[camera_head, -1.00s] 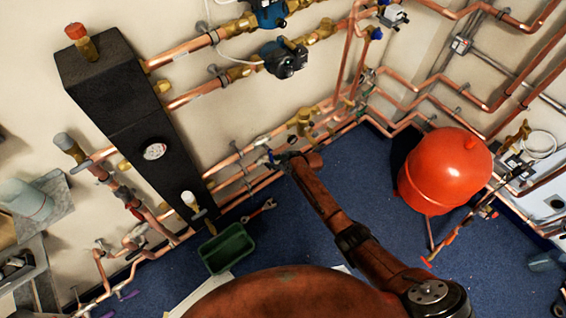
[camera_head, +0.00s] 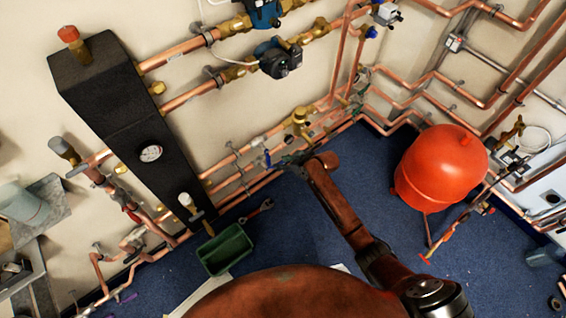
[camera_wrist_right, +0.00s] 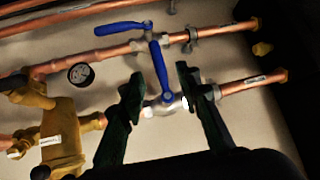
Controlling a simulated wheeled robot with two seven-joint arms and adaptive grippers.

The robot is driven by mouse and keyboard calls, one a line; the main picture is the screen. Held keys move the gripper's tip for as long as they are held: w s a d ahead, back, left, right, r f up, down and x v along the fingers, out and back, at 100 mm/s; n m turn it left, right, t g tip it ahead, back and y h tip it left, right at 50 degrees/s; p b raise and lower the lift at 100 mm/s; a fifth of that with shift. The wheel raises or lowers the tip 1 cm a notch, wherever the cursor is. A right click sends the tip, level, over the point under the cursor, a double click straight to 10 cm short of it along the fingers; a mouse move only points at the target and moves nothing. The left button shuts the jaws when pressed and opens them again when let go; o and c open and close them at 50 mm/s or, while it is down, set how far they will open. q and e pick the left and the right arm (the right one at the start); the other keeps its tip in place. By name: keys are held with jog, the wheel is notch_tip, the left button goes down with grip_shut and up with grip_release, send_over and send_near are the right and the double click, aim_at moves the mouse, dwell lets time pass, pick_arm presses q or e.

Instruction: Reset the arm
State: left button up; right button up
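My right gripper (camera_head: 288,161) is at the copper pipes low on the back wall, at the end of my reddish-brown arm. It is small and partly hidden there. In the right wrist view its two dark green fingers (camera_wrist_right: 160,80) are spread apart. A valve with a blue lever (camera_wrist_right: 158,64) shows between them, in front of the wall; I cannot tell whether a finger touches it. A second blue lever (camera_wrist_right: 122,28) sits on the pipe above. My left gripper is not in view.
A black tank (camera_head: 125,115) stands left of the arm and a red vessel (camera_head: 440,170) to the right. A green bin (camera_head: 225,250) and a wrench (camera_head: 257,211) lie on the blue floor. Copper pipes (camera_head: 430,80) line both walls. Open floor lies between arm and vessel.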

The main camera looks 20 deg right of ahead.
jog(key=shift+f, duration=0.1)
jog(key=s+d+f+m+g+h+p, duration=0.15)
jog(key=s+d+f, duration=0.25)
jog(key=s+f, duration=0.5)
jog(key=s+d+f+m+h+p, duration=0.1)
jog(key=s+d+f+p, duration=0.1)
jog(key=s+d+f, duration=0.5)
jog(key=s+d+f+m+g+h+p, duration=0.1)
jog(key=s+d+f+m+h+p, duration=0.1)
jog(key=s+f, duration=0.85)
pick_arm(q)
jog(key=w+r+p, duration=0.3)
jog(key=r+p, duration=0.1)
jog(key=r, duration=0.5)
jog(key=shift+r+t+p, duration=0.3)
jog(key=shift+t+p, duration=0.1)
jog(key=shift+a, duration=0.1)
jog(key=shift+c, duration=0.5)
pick_arm(e)
jog(key=s+d+f+g, duration=0.1)
jog(key=s+f, duration=0.1)
jog(key=s, duration=1.3)
jog(key=s+d+f+g+h, duration=0.1)
jog(key=s+f, duration=0.1)
jog(key=s, duration=1.2)
jog(key=s+d+f+g, duration=0.1)
jog(key=s+f+g, duration=0.1)
jog(key=s, duration=1.3)
jog(key=shift+s+d+f+m, duration=0.35)
jog(key=shift+f, duration=0.15)
